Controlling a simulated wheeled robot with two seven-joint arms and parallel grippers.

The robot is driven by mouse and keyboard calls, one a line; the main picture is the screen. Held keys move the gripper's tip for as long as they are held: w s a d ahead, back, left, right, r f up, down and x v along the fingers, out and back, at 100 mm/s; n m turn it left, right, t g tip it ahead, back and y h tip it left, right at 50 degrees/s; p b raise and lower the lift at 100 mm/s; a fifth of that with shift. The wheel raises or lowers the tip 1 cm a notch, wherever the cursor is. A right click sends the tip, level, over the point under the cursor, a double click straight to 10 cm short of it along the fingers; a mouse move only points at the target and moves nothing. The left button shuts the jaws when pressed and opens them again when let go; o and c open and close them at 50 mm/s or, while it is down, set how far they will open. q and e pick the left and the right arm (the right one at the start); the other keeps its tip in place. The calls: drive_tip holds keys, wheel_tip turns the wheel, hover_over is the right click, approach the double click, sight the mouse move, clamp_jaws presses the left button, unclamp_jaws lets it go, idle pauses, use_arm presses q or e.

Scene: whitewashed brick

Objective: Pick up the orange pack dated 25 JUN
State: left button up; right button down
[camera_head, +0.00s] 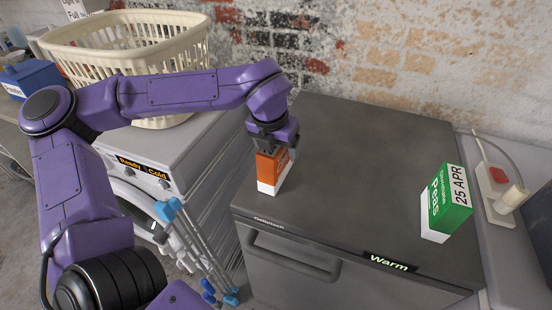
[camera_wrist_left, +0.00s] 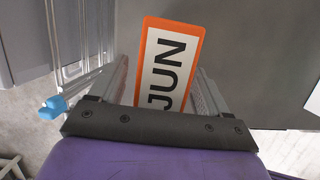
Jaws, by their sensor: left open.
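The orange and white pack (camera_head: 272,172) stands on the dark grey top of the low appliance (camera_head: 350,140), near its left edge. In the left wrist view its orange-rimmed white label (camera_wrist_left: 168,68) reads "JUN"; the day number is not visible. My left gripper (camera_head: 273,148) is over the pack from above, open, with its fingers on either side of the pack's top in the wrist view. I cannot tell whether either finger touches it. A green and white "Peas" pack (camera_head: 446,203), dated 25 APR, stands at the right of the same top. My right gripper is not in view.
A cream laundry basket (camera_head: 130,48) sits on the white washing machine (camera_head: 170,160) at the left. A drying rack (camera_head: 200,240) with blue ends stands in front. A power strip (camera_head: 497,190) lies at the right. The appliance top between the packs is clear.

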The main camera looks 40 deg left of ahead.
use_arm(q)
drive_tip(key=c, duration=1.3)
drive_tip(key=shift+c, duration=0.3)
drive_tip(key=shift+r, duration=0.15)
